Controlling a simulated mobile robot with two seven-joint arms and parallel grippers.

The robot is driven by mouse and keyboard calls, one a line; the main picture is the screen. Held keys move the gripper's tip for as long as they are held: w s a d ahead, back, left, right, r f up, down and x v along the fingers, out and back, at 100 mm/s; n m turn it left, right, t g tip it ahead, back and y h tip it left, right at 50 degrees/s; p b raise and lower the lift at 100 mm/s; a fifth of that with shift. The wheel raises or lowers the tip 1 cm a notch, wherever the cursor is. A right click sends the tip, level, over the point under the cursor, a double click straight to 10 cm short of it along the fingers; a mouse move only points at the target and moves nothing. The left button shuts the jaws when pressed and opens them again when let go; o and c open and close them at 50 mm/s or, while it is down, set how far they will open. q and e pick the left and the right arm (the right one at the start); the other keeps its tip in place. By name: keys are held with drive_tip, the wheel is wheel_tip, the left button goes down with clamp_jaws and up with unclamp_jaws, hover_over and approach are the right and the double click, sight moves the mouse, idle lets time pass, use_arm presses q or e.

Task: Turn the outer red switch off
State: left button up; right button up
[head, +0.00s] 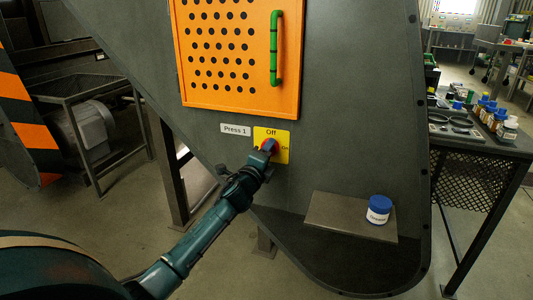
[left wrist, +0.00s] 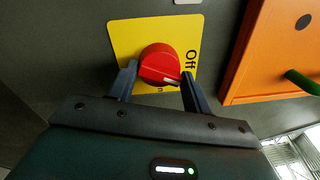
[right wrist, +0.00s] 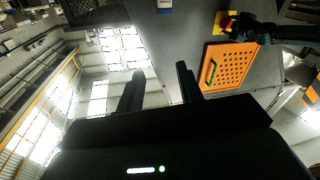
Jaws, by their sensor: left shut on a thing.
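The red rotary switch (head: 268,145) sits on a yellow plate (head: 282,156) on the grey machine wall, with "Off" above it and "On" to its right. In the left wrist view the red knob (left wrist: 160,62) shows a small white mark on its lower right, roughly between the two labels. My left gripper (head: 265,152) is shut on the knob, with one finger on each side in the left wrist view (left wrist: 158,72). My right gripper (right wrist: 160,71) is open and empty, and is out of the head view.
An orange perforated door (head: 235,55) with a green handle (head: 276,48) is above the switch. A "Press 1" label (head: 236,129) is beside the plate. A blue-lidded jar (head: 379,209) stands on a ledge (head: 335,217) at lower right. A cluttered table (head: 470,143) is at right.

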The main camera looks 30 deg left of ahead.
use_arm(q)
drive_tip(key=shift+f+n+y+p, duration=0.1)
drive_tip(key=shift+n+y+p, duration=0.15)
drive_tip(key=shift+n, duration=1.15)
drive_tip(key=shift+f+n+y+p, duration=0.1)
drive_tip(key=shift+n+y+p, duration=0.15)
drive_tip(key=shift+n, duration=1.15)
use_arm(e)
drive_tip(key=shift+d+g+h, duration=0.2)
drive_tip(key=shift+g+h, duration=0.1)
use_arm(q)
drive_tip(key=shift+n, duration=0.3)
use_arm(e)
drive_tip(key=shift+f+m, duration=0.1)
drive_tip(key=shift+m, duration=0.2)
use_arm(q)
drive_tip(key=o, duration=0.7)
drive_tip(key=shift+o, duration=1.1)
drive_tip(key=shift+r, duration=0.1)
use_arm(e)
drive_tip(key=shift+w, duration=0.1)
use_arm(q)
drive_tip(key=p+v, duration=0.2)
drive_tip(key=v, duration=1.1)
drive_tip(key=shift+p, duration=0.35)
use_arm(e)
drive_tip(key=shift+s+d+m+g+h, duration=0.2)
drive_tip(key=shift+d+m+g+h, duration=0.25)
drive_tip(key=shift+g+h, duration=0.35)
